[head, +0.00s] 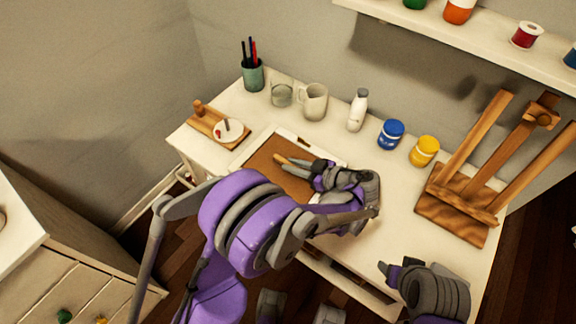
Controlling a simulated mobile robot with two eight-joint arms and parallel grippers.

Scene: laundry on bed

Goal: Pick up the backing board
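The backing board (265,162) appears to be the flat brown panel lying on the white desk inside a pale frame (247,150). My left gripper (287,163) is over the brown panel, its fingertips pointing left. A small tan piece shows at the fingertips; I cannot tell what it is or whether it is held. The gripper and arm hide the right and near parts of the panel. I cannot tell whether the fingers touch it. My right gripper (388,272) is at the desk's front right, away from the panel; its finger opening is unclear.
Along the back stand a pen cup (252,76), a glass (282,94), a mug (314,101), a white bottle (357,110), a blue jar (391,134) and a yellow jar (424,151). A wooden easel (470,180) stands right. The desk (400,205) is clear before it.

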